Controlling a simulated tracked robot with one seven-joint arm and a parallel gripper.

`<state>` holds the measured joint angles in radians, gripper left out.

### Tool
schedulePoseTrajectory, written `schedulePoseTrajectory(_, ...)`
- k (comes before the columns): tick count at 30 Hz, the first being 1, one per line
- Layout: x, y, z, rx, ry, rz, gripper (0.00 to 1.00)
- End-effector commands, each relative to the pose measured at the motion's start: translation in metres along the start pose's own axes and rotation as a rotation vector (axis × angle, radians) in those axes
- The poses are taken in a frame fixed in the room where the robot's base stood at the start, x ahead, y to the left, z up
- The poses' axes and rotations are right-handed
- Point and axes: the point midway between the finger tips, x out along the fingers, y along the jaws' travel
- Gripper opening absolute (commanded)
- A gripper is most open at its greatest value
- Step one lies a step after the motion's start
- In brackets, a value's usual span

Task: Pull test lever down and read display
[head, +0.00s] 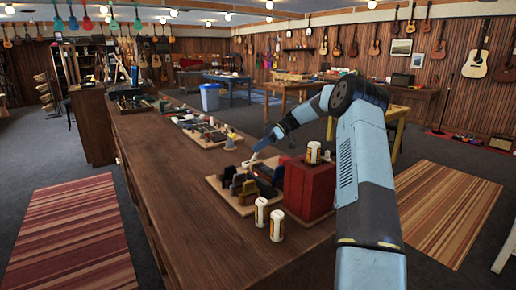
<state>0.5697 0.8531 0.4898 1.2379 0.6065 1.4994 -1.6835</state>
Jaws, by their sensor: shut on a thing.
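My gripper (258,150) reaches left and down over the counter, above the back edge of a shallow wooden tray. It is shut on a small pale piece (252,158); at this size I cannot tell whether this is the test lever. A dark blue block-like thing (270,172) lies in the tray below and right of the gripper. No display or reading can be made out.
The wooden tray (243,209) holds several dark and yellow upright pieces. More trays of small parts (205,132) lie farther back. The counter's near left part (185,215) is clear.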

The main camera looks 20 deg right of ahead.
Motion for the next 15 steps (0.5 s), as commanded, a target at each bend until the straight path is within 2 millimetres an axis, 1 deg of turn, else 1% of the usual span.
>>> schedulePoseTrajectory(1,-0.0016,0.0006,0.0036,0.004,-0.002,0.003,0.29)
schedulePoseTrajectory(7,-0.0009,0.0003,0.0022,0.003,-0.002,0.002,0.48)
schedulePoseTrajectory(8,-0.0008,0.0003,0.0021,0.002,-0.002,0.002,0.49)
schedulePoseTrajectory(15,-0.0012,0.0002,0.0013,0.001,-0.001,0.001,0.49)
